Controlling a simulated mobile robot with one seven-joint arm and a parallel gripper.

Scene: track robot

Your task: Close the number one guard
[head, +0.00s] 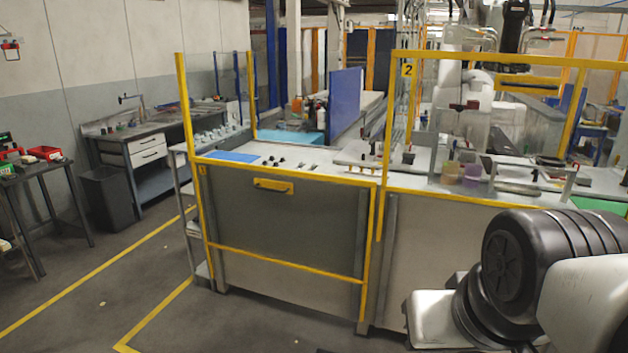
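The number one guard (290,228) is the left yellow-framed panel at the front of the work cell in the head view. It sits low, with its top bar at about worktop height. Its yellow handle (273,186) is near that top bar. The opening above it, between the yellow uprights, is clear. A small mark at its upper left corner is too small to read. My gripper is not in view. Only black and white links of my arm show at the lower right, in front of the right-hand part of the cell.
The right guard, labelled 2 (407,70), stands raised, its handle (526,84) high up. The worktop behind guard one holds a blue mat (233,156) and small dark parts. A workbench (155,140), dark bin (108,198) and side table are at left. Front-left floor is clear.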

